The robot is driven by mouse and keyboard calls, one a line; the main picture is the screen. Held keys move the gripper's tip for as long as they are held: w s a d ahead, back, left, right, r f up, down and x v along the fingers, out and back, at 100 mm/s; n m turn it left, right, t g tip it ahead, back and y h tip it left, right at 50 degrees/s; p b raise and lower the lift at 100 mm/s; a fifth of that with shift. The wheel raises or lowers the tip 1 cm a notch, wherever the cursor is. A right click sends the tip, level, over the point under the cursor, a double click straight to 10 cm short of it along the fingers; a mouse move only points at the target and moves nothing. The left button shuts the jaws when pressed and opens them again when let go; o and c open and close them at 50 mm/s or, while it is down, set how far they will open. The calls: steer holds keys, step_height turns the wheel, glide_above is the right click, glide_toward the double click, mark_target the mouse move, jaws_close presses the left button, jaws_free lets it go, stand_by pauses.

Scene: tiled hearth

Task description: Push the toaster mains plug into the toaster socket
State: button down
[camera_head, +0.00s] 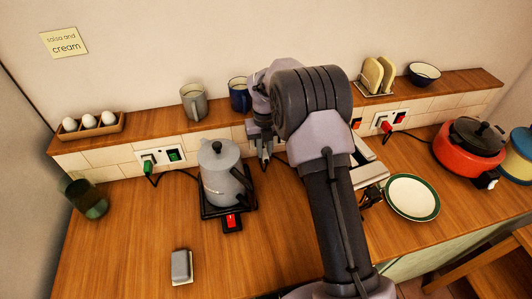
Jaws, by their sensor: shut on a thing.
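My gripper (265,160) is low at the tiled upstand, left of my arm's big wrist joint, with its fingers pointing down. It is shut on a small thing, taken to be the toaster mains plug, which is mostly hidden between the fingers. A dark cord runs right from there behind my arm. A pale metal appliance (369,172), perhaps the toaster, shows in part right of my arm. The toaster socket cannot be made out; my arm covers much of the wall there. An orange-red switch (356,124) shows at the arm's right edge.
A grey kettle (218,178) on a black base stands close left of my gripper. A green plug (147,166) and red plug (385,126) sit at wall sockets. A plate (412,197), red pot (468,150) and butter dish (182,267) stand on the worktop. Mugs (194,103) line the ledge.

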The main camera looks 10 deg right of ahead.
steer(key=shift+w, duration=0.35)
steer(key=shift+w, duration=0.45)
steer(key=shift+w+p, duration=0.4)
steer(key=shift+w, duration=0.15)
steer(key=shift+w, duration=0.3)
steer(key=c, duration=1.3)
jaws_free()
steer(key=shift+o, duration=0.2)
